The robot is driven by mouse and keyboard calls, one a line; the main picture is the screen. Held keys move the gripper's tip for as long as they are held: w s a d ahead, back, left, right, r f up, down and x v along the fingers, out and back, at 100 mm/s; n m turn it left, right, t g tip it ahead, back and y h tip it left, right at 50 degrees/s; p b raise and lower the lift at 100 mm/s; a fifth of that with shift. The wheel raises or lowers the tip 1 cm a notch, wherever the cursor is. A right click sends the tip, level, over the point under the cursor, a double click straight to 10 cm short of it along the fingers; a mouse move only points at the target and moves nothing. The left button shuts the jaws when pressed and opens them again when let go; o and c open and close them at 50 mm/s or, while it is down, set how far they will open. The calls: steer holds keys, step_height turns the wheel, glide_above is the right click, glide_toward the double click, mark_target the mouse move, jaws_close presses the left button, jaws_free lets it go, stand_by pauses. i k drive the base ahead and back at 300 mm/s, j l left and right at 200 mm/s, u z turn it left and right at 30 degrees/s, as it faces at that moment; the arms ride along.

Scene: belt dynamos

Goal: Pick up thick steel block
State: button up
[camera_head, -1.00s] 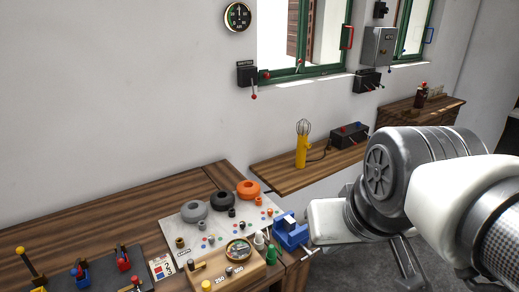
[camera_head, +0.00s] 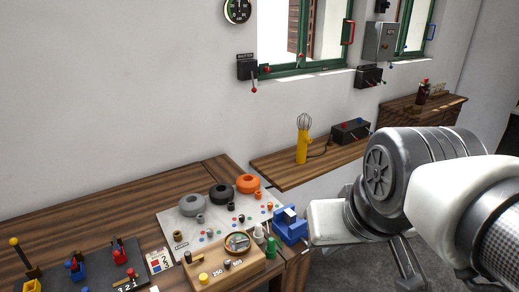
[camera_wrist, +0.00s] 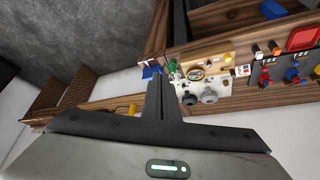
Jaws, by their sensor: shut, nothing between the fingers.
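A small pale, silvery block (camera_head: 290,212) sits on top of a blue vise-like holder (camera_head: 289,230) at the right end of the workbench in the head view. It may be the thick steel block, but it is too small to be sure. The blue holder also shows in the wrist view (camera_wrist: 150,72), just left of my fingers; the block cannot be made out there. My gripper (camera_wrist: 160,84) is shut and empty, its fingers pointing towards the bench. In the head view its hand is right of the blue holder, apart from the block.
A wooden stand with a round dial (camera_head: 237,242), a green bottle-like piece (camera_head: 271,247) and grey, black and orange (camera_head: 248,183) rings crowd the bench left of the holder. A yellow whisk-like tool (camera_head: 302,145) stands on the shelf behind. Grey floor is free at right.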

mark_target(290, 216)
steer(key=k+j+z, duration=0.15)
steer(key=z, duration=0.25)
steer(key=k+z, duration=0.35)
